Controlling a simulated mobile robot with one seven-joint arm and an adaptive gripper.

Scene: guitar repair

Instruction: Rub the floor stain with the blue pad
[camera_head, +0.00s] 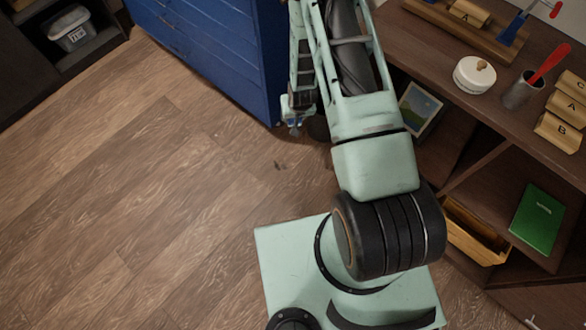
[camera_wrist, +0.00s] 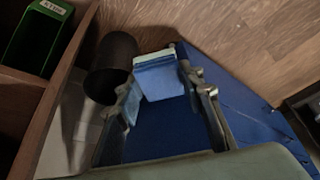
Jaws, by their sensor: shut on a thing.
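The blue pad (camera_wrist: 158,80) is a light blue block with a paler top edge. In the wrist view it sits between the two fingers of my gripper (camera_wrist: 163,88), which is shut on it. In the head view my gripper (camera_head: 296,118) hangs beside the blue cabinet's lower corner, partly behind my arm; the pad is hard to make out there. A small dark stain (camera_head: 280,166) lies on the wooden floor, just below my gripper in the picture. I cannot tell the pad's height above the floor. The stain does not show in the wrist view.
A blue cabinet (camera_head: 215,50) stands behind my gripper. A dark cylindrical bin (camera_wrist: 112,68) is close by my gripper. The floor at left is clear.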

